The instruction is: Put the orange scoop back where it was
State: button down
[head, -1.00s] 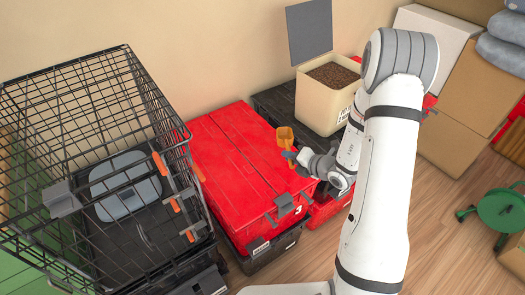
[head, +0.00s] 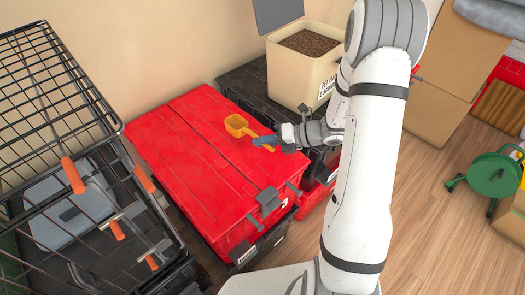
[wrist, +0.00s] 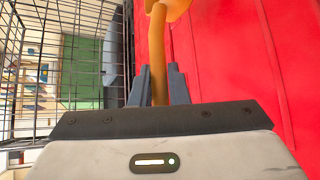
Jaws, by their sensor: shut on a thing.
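The orange scoop (head: 238,125) is held by its handle in my gripper (head: 268,144), above the lid of the red tote (head: 165,135). Its bowl points left and away from my gripper in the head view. In the wrist view the scoop's handle (wrist: 159,60) runs up between the two grey fingers of my gripper (wrist: 159,85), and the bowl is cut off at the top edge. The gap between scoop and lid is hard to judge. A cream bin of brown pellets (head: 310,75) stands open behind my gripper, with its grey lid (head: 278,12) raised.
A black wire crate (head: 60,110) with orange-handled latches stands left of the red tote. The cream bin rests on a black tote (head: 245,85). A green reel (head: 493,175) and cardboard boxes (head: 455,70) are at the right. Wooden floor (head: 425,220) is clear right of my arm.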

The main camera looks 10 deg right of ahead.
jog(key=shift+a+f+b, duration=0.15)
jog(key=shift+f+b, duration=0.35)
jog(key=shift+f, duration=1.4)
jog(key=shift+f, duration=0.15)
jog(key=c, duration=1.4)
grip_release()
